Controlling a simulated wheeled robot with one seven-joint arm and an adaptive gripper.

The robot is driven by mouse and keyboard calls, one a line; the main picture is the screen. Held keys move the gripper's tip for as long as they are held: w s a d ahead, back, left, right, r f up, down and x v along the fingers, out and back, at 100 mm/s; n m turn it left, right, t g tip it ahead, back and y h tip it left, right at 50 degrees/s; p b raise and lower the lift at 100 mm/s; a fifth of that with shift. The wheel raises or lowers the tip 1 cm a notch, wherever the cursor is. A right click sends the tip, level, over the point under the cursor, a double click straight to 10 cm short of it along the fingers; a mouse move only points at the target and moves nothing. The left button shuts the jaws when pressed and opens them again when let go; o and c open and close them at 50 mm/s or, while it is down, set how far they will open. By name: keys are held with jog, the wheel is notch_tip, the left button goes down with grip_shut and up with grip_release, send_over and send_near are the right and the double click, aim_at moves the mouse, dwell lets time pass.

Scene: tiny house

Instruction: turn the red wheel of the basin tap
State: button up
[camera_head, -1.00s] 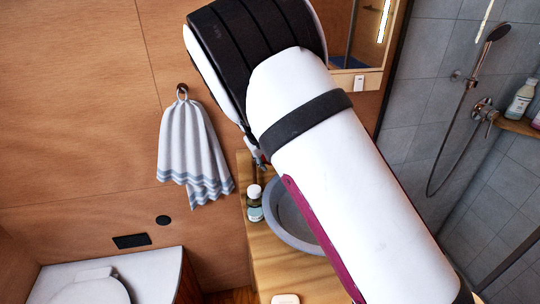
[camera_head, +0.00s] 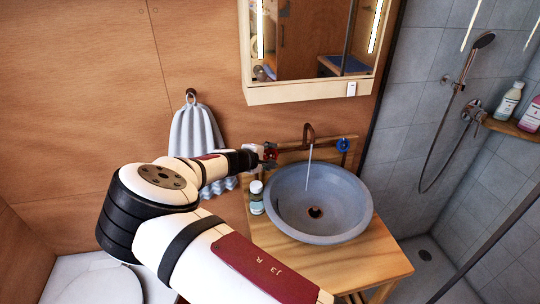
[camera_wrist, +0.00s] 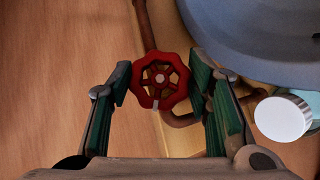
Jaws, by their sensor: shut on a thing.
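The red wheel (camera_wrist: 161,80) of the tap is a round handwheel with a scalloped rim. In the wrist view it faces me between the two green-padded fingers of my gripper (camera_wrist: 160,84), which is shut on it from left and right. In the head view my gripper (camera_head: 262,152) reaches from the left to the red wheel (camera_head: 271,155), which it partly hides. The copper tap spout (camera_head: 309,132) rises behind the grey round basin (camera_head: 285,205). A thin pale stream falls from the spout into the basin.
A blue wheel (camera_head: 343,146) sits on the pipe's right end. A small white-capped bottle (camera_head: 256,200) stands left of the basin, close to my arm; its cap (camera_wrist: 283,118) shows in the wrist view. A towel (camera_head: 194,130) hangs behind my arm. A mirror cabinet (camera_head: 310,93) is above.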

jog(key=shift+s+n+t, duration=0.1)
jog(key=shift+n+t, duration=0.3)
jog(key=shift+n, duration=0.2)
jog(key=shift+f+p, duration=0.1)
jog(key=shift+p, duration=0.2)
jog(key=o, duration=1.2)
jog(key=v, duration=1.2)
jog(key=shift+a+f, duration=0.1)
jog(key=shift+f, duration=0.05)
